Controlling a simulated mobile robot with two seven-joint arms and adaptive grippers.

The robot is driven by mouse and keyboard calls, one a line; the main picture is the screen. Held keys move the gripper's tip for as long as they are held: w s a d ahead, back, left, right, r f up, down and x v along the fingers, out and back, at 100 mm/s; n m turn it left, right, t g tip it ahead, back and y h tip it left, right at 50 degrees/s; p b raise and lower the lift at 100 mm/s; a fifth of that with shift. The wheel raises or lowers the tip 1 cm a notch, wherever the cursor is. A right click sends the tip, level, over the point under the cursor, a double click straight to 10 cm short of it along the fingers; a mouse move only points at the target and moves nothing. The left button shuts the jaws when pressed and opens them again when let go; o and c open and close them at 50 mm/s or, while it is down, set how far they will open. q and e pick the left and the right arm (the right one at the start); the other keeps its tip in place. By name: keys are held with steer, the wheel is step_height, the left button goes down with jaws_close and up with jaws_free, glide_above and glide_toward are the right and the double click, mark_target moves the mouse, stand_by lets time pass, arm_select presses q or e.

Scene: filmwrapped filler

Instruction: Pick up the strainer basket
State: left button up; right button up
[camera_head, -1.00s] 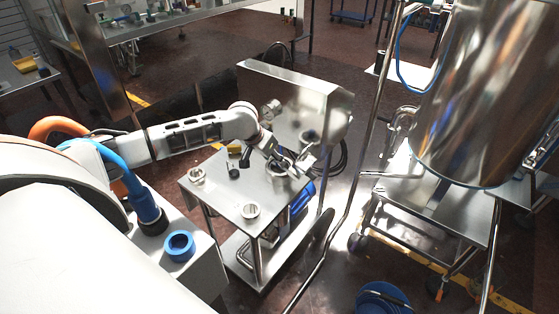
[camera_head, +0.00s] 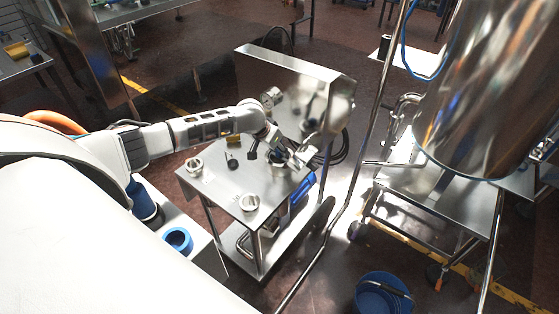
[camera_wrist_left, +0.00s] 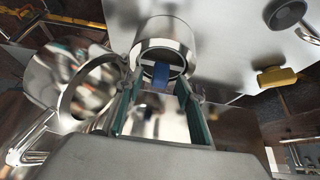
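My left gripper (camera_head: 297,158) is over the far right corner of the metal cart top (camera_head: 222,190). In the left wrist view its two teal-lined fingers (camera_wrist_left: 157,88) are apart, so it is open. A short, shiny steel cylinder with an open rim (camera_wrist_left: 165,38) stands just beyond and between the fingertips, with a blue piece (camera_wrist_left: 160,76) in front of its opening. This cylinder may be the strainer basket; I cannot tell for sure. Whether the fingers touch it is unclear. My right gripper is not in view.
Two small steel cups (camera_head: 194,165) (camera_head: 250,202) and a black-knobbed part (camera_head: 232,161) are on the cart. A steel cabinet (camera_head: 290,75) rises behind it. A steel pole (camera_head: 350,185) and a large tank (camera_head: 475,90) stand right. A blue bucket (camera_head: 383,293) is on the floor.

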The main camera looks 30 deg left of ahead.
arm_select(q)
steer(key=shift+w+f, duration=0.15)
steer(key=shift+f, duration=0.1)
jaws_close()
steer(key=shift+r, duration=0.15)
